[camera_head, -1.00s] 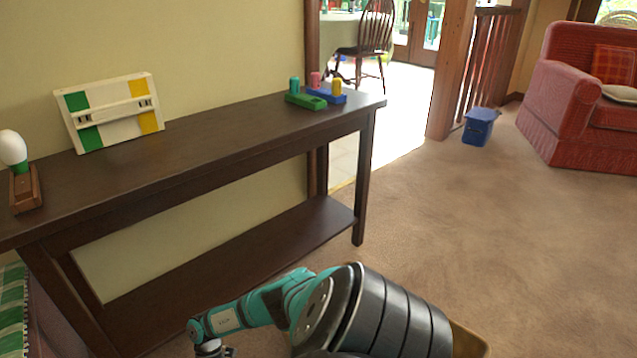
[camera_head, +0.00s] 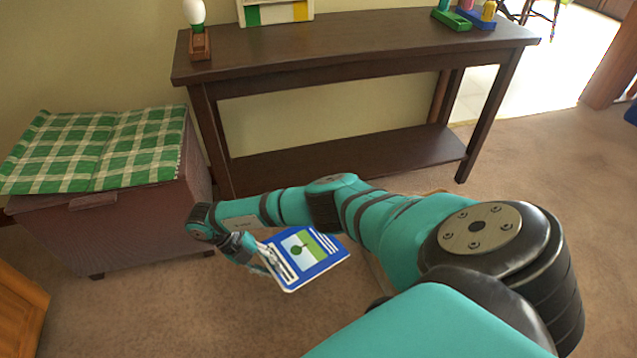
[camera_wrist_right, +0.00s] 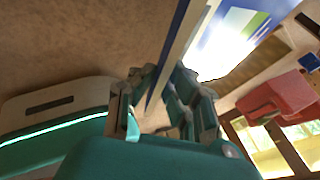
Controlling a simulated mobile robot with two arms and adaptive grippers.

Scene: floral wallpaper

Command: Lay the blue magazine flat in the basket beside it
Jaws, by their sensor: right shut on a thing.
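The blue magazine (camera_head: 325,262) has a pale picture with a green tree on its cover. My right gripper (camera_head: 266,260) is shut on its left edge and holds it tilted above the carpet. In the right wrist view the fingers (camera_wrist_right: 160,82) pinch the magazine (camera_wrist_right: 205,40), which extends up and right from them. No basket shows clearly. A narrow tan edge (camera_head: 378,272) shows beside my right arm; most of that thing is hidden, and I cannot tell whether it is the basket. My left gripper is not in view.
A dark console table (camera_head: 350,50) with a lower shelf stands along the wall. A brown chest (camera_head: 110,230) with a green checked cloth (camera_head: 95,150) stands at left. An orange wooden piece (camera_head: 18,310) is at lower left. Carpet at right (camera_head: 570,180) is clear.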

